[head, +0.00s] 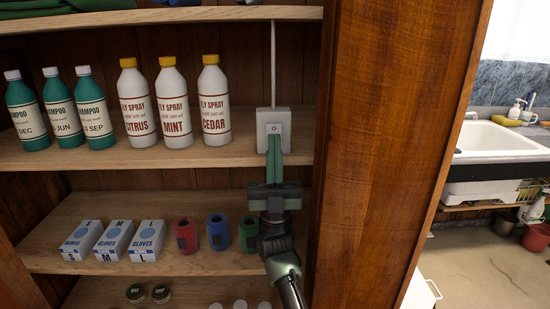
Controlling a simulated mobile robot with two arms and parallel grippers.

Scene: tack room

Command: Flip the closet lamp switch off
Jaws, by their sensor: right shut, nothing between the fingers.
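The closet lamp switch (274,121) is a white box fixed at the right end of the upper middle shelf, with a white cable running up from it. A small marked plate shows on its face. My right gripper (274,148) comes up from below, its green fingers shut with nothing between them. The fingertips overlap the lower part of the switch box in the head view; I cannot tell whether they touch it. The lower part of the switch face is hidden behind them. My left gripper is not in view.
White fly spray bottles (214,102) and green shampoo bottles (95,110) stand left of the switch. Glove boxes (147,241) and coloured rolls (217,232) sit on the shelf below. A wooden side panel (385,150) stands close on the right; beyond it is a sink (500,138).

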